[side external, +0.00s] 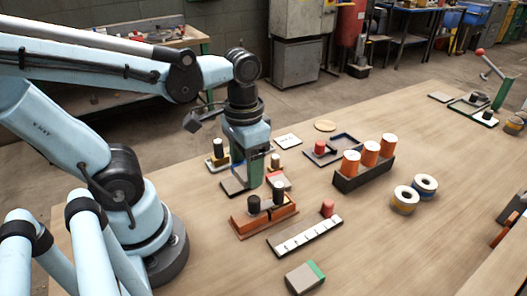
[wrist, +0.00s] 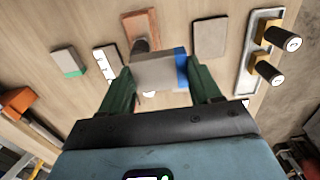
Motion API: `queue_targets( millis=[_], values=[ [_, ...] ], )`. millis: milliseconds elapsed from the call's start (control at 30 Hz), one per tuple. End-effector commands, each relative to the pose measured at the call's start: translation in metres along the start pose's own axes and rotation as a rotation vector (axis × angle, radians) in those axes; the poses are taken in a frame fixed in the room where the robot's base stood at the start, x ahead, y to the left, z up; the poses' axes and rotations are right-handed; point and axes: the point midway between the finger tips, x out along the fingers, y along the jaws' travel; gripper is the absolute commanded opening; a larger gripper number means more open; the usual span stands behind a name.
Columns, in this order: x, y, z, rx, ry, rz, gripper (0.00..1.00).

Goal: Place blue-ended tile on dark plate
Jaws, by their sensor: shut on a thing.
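My gripper (wrist: 163,82) has green fingers, shut on the blue-ended tile (wrist: 155,69), a pale grey block with a blue band at its right end in the wrist view. The tile is held across the fingertips, apparently above the table. The dark plate (wrist: 210,37) lies flat and bare on the table, beyond the tile's blue end in the wrist view. In the side view the plate (side external: 233,186) is partly hidden behind my gripper.
An orange brick base (side external: 247,229) with black pegs stands close in front of my gripper. A white strip (side external: 306,235) and a green-ended tile (side external: 301,280) lie nearer the camera. A dark holder (side external: 350,184) carries orange cylinders to the right.

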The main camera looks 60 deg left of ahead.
Motion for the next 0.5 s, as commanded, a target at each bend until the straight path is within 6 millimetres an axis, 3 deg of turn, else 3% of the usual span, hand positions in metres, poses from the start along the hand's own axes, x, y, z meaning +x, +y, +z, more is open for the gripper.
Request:
queue_targets(
  millis=[233,500],
  values=[
    [0.028,-0.047,-0.010,-0.009,0.000,0.000,0.31],
    [0.049,-0.082,-0.017,-0.003,0.000,0.000,0.31]
  ],
)
